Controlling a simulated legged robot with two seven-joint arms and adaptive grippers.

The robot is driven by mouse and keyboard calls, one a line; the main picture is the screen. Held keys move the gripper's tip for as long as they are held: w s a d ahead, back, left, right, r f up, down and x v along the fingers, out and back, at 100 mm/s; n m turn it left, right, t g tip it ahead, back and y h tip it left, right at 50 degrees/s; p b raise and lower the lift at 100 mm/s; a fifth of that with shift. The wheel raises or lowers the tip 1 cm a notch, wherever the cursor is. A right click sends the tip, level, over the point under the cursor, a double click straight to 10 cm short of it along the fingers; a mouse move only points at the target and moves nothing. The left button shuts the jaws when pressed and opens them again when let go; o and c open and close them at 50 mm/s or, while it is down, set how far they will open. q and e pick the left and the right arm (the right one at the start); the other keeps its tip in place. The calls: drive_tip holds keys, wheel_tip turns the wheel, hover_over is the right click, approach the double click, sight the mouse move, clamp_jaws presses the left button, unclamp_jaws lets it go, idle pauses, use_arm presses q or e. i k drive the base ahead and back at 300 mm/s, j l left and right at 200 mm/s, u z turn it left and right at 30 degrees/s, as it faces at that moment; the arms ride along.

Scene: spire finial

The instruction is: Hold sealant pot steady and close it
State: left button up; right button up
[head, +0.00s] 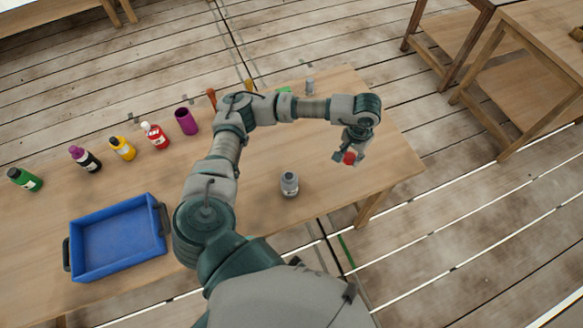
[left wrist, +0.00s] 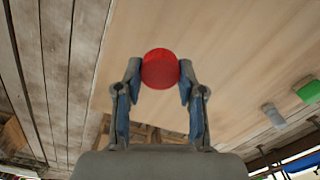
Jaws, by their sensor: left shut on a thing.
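A small grey pot (head: 289,184), probably the sealant pot, stands upright on the wooden table near its front edge. The head view is too small to show its top clearly. My left gripper (head: 347,156) is shut on a round red lid (head: 350,158), held to the right of the pot and apart from it, near the table's right end. In the left wrist view the red lid (left wrist: 160,68) sits between the two fingertips (left wrist: 160,82). The grey pot is not seen in the left wrist view. My right gripper is not in view.
A blue tray (head: 149,206) sits at the left. Several bottles and a purple cup (head: 186,121) stand in a row behind it. A grey item (head: 310,86) and a green item (head: 284,89) are at the back. The table around the grey pot is clear.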

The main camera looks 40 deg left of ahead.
sight(289, 180)
drive_tip(key=k+j+u, duration=0.25)
drive_tip(key=j, duration=0.4)
drive_tip(key=k+j+u, duration=0.15)
drive_tip(key=j, duration=0.25)
drive_tip(key=k, duration=0.1)
